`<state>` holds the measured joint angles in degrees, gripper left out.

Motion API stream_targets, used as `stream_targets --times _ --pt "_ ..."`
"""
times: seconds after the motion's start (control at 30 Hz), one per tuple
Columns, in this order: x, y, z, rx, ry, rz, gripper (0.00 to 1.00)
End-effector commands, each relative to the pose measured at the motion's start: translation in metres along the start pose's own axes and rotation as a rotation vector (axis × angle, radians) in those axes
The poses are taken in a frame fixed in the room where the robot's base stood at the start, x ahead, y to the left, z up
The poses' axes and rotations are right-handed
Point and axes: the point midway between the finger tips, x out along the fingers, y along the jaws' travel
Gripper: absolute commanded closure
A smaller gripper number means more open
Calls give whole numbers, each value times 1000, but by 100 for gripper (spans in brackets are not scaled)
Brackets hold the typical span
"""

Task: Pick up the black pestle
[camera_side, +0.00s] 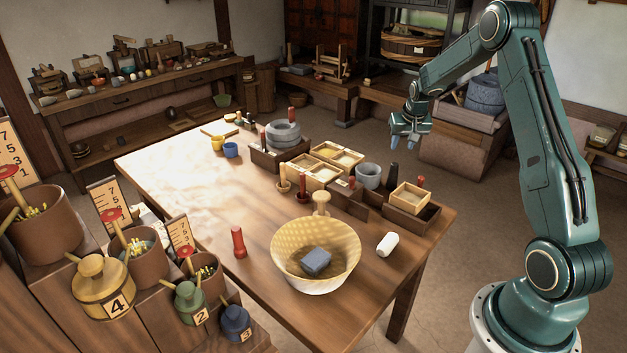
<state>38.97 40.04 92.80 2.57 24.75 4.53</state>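A dark upright piece that looks like the black pestle (391,175) stands just right of a small grey mortar (367,178), near the table's right back edge. Its lower end is hidden by the wooden tray in front. My gripper (410,142) points down with its pale blue fingertips apart and nothing between them. It hangs in the air above the pestle in the picture, clear of the table. The gap in depth between them cannot be told from this view.
Around the pestle stand a wooden tray (407,215) with a small box (410,194), sectioned boxes (315,171) and red-topped sticks. A woven bowl (290,268) holds a grey block. A white cylinder (387,244) lies nearby. The table's left part (190,165) is mostly clear.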

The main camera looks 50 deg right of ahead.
Motion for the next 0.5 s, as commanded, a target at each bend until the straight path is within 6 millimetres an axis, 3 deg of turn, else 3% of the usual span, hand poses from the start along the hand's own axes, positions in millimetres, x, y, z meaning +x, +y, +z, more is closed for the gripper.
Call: stream_targets --times 0.5 --pt "64 0 0 0 -1 0 62"
